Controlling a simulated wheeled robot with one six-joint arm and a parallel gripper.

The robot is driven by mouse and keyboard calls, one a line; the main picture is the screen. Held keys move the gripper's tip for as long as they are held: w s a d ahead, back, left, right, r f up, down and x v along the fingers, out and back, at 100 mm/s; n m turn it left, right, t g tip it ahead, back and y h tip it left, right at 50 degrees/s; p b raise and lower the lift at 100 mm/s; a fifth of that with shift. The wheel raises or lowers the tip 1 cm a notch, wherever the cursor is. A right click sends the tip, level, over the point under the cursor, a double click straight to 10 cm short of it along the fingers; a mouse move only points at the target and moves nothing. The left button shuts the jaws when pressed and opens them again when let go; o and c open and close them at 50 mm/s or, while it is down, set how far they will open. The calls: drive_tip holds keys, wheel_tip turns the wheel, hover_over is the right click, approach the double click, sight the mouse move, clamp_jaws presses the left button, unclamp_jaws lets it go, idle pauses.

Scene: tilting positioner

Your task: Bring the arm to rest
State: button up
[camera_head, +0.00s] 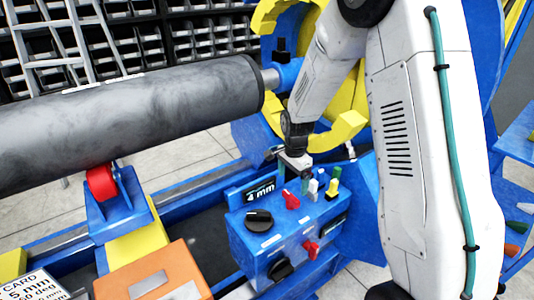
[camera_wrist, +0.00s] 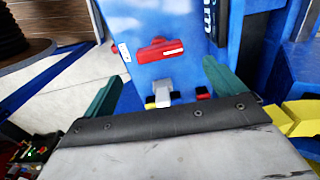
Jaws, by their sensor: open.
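My gripper (camera_head: 293,174) hangs from my white arm (camera_head: 405,130) just above the back of the blue control box (camera_head: 255,232). In the wrist view the two green fingers of my gripper (camera_wrist: 162,86) stand wide apart with nothing held between them. The control box (camera_wrist: 140,25) fills the upper middle of that view. A red handle (camera_wrist: 160,50) on it lies beyond the fingers, and a white lever (camera_wrist: 163,92) shows between them. Whether the fingers touch any lever cannot be told.
The box carries a black knob (camera_head: 259,221), red switches and a yellow lever (camera_head: 332,183). A large grey cylinder (camera_head: 130,120) rests on a red roller (camera_head: 101,183) to the left. An orange box (camera_head: 152,275) stands front left. Shelves (camera_head: 190,45) line the back.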

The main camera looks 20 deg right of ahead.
drive_tip(key=shift+s+n, duration=0.3)
drive_tip(key=shift+n, duration=0.3)
drive_tip(key=s+a+r+n, duration=0.2)
drive_tip(key=s+r+n, duration=0.5)
drive_tip(key=s+r, duration=0.6)
drive_tip(key=s+a+r+n+t, duration=0.1)
drive_tip(key=s+a+r+n, duration=0.2)
drive_tip(key=s+r+n, duration=0.4)
drive_tip(key=shift+s+r, duration=3.05)
drive_tip(key=shift+s, duration=2.7)
drive_tip(key=shift+a, duration=0.1)
